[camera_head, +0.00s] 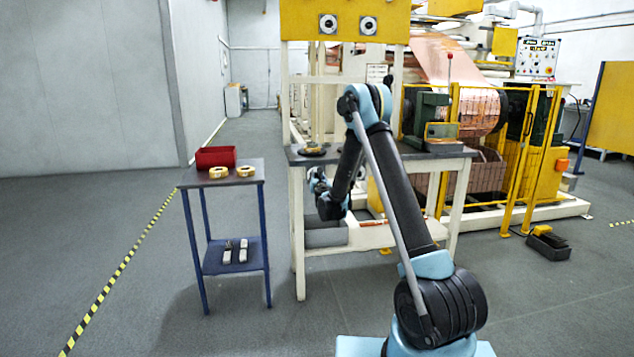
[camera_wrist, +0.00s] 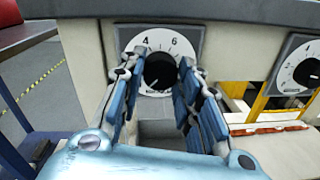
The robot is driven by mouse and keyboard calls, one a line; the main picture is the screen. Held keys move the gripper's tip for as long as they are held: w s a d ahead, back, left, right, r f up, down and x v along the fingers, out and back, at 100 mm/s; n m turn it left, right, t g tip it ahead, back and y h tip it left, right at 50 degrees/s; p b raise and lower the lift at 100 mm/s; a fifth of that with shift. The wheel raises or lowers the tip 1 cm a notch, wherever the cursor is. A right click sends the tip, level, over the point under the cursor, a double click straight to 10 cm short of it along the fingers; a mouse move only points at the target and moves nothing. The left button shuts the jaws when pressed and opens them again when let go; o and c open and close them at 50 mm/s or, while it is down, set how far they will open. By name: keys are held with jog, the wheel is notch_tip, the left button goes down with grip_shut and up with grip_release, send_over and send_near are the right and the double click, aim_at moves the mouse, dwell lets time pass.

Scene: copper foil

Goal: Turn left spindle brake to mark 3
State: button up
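In the wrist view a square plate with a white dial face (camera_wrist: 172,42) sits on the bench's front, with a black knob (camera_wrist: 160,70) at its middle. The numbers 4 and 6 show at the top; other marks are partly hidden. A short pale pointer line on the knob points to the lower left. My gripper (camera_wrist: 162,62) is open, with one blue finger on each side of the knob; I cannot tell whether either touches it. A second dial (camera_wrist: 308,72) is at the right edge. In the head view my gripper (camera_head: 318,182) is at the bench front, partly hidden by my arm.
The workbench (camera_head: 298,200) has a yellow panel (camera_head: 300,12) with two round dials above it. A blue-legged side table (camera_head: 190,178) with a red bin (camera_head: 215,157) stands to the left. A yellow guard rail (camera_head: 512,170) stands to the right. Floor at the left is clear.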

jog(key=shift+m, duration=0.3)
jog(key=m, duration=0.3)
jog(key=shift+d+m, duration=0.15)
jog(key=shift+m, duration=0.15)
jog(key=m, duration=0.3)
jog(key=shift+d+g, duration=0.1)
jog(key=shift+g, duration=0.2)
jog(key=m, duration=0.4)
jog(key=shift+w+d+m, duration=0.1)
jog(key=shift+m, duration=0.3)
jog(key=shift+o, duration=0.2)
jog(key=shift+d+m+y, duration=0.2)
jog(key=shift+m+y, duration=0.1)
jog(key=shift+m, duration=1.4)
jog(key=shift+a, duration=0.15)
jog(key=o, duration=1)
jog(key=shift+a, duration=0.15)
jog(key=shift+o, duration=0.2)
